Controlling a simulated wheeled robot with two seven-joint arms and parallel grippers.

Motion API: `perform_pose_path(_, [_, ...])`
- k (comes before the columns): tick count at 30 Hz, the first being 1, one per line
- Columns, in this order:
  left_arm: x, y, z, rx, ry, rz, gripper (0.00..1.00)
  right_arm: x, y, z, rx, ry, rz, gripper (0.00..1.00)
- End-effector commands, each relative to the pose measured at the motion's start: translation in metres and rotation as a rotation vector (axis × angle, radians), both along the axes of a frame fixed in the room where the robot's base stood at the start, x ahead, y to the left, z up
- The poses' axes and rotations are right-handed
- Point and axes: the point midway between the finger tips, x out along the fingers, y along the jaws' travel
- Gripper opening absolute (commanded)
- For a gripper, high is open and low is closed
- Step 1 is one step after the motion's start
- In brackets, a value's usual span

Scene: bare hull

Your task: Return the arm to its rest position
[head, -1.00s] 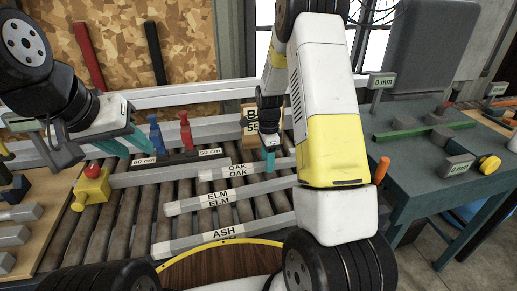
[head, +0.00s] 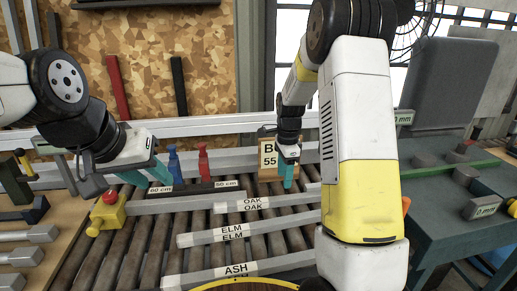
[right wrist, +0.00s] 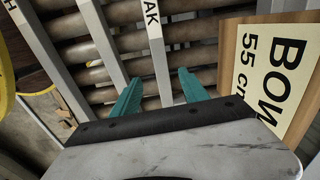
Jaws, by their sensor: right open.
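My right gripper (head: 287,182) hangs above the roller conveyor, just in front of a wooden block with a "55" label (head: 268,158) and beyond the strip labelled OAK (head: 300,196). The right arm (head: 360,130) rises from the lower right, bends at the top and reaches down to the conveyor. My left gripper (head: 147,174) is at the left, its teal fingers apart and seemingly empty, near the blue lever (head: 173,165).
Strips labelled ELM (head: 270,231) and ASH (head: 285,262) lie across the rollers. A red lever (head: 203,160) and a yellow block with red knob (head: 107,210) are near the left gripper. A green workbench (head: 445,225) stands right. A tool board (head: 30,240) is left.

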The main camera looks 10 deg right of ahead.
Motion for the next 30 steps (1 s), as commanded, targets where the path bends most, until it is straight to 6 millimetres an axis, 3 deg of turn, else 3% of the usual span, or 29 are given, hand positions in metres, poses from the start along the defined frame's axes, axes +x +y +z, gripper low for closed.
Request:
perform_pose_path(5, [0.0,0.0,0.0,0.0,0.0,0.0,0.36,-0.031,0.007,0.065,0.039,-0.103,0.229,0.52])
perform_pose_path(9, [0.0,0.0,0.0,0.0,0.0,0.0,0.36,-0.072,0.015,0.115,0.046,-0.207,0.478,0.52])
perform_pose_path(15, [0.0,0.0,0.0,0.0,0.0,0.0,0.36,-0.137,0.025,0.168,-0.007,-0.357,0.839,0.52])
perform_pose_path(19, [0.0,0.0,0.0,0.0,0.0,0.0,0.36,-0.181,0.031,0.188,-0.077,-0.449,1.07,0.52])
perform_pose_path(24, [0.0,0.0,0.0,0.0,0.0,0.0,0.36,-0.229,0.037,0.199,-0.189,-0.534,1.319,0.52])
perform_pose_path(30, [0.0,0.0,0.0,0.0,0.0,0.0,0.36,-0.254,0.04,0.199,-0.272,-0.572,1.469,0.52])
